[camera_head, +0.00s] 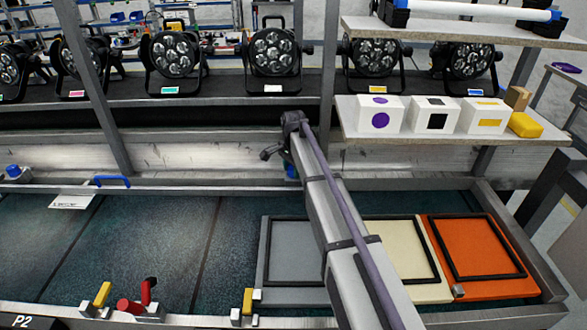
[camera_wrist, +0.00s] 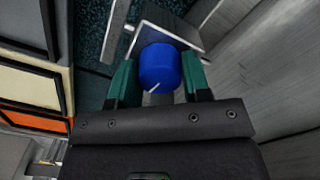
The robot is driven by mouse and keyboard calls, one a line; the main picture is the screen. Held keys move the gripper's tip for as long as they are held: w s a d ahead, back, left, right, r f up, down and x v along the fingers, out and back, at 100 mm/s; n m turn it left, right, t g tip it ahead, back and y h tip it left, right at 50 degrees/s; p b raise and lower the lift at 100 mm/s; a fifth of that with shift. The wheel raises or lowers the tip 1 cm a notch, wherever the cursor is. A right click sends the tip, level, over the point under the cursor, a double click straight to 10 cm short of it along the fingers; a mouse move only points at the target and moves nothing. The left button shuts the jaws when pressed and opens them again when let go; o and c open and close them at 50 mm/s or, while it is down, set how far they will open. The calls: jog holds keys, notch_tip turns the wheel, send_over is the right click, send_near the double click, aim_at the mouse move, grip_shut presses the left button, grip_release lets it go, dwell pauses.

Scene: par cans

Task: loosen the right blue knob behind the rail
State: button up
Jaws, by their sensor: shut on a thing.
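The right blue knob (camera_wrist: 158,68) is a round blue cylinder with a white line near its lower edge in the wrist view. It sits on a grey metal plate (camera_wrist: 181,36). My gripper (camera_wrist: 158,78) has its two green fingers on either side of the knob, shut on it. In the head view, only a small blue patch of the knob (camera_head: 291,172) shows beside my arm behind the rail; my arm hides most of this spot. The left blue knob (camera_head: 13,171) stands at the far left behind the rail (camera_head: 200,190).
Grey, cream and orange framed panels (camera_head: 480,290) lie in the tray at the right. A blue handle (camera_head: 112,181) is on the rail at left. A shelf with white boxes (camera_head: 381,116) overhangs at right. Several par cans (camera_head: 273,52) line the back.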

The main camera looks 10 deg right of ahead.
jog(key=n, duration=0.4)
jog(key=shift+n, duration=0.3)
jog(key=n, duration=0.3)
jog(key=shift+n, duration=0.3)
jog(key=n, duration=0.3)
jog(key=shift+n, duration=0.3)
jog(key=n, duration=0.4)
jog(key=shift+n, duration=0.3)
jog(key=n, duration=0.3)
jog(key=shift+n, duration=0.3)
jog(key=n, duration=0.4)
jog(key=shift+n, duration=0.3)
jog(key=n, duration=0.3)
jog(key=shift+n, duration=1.9)
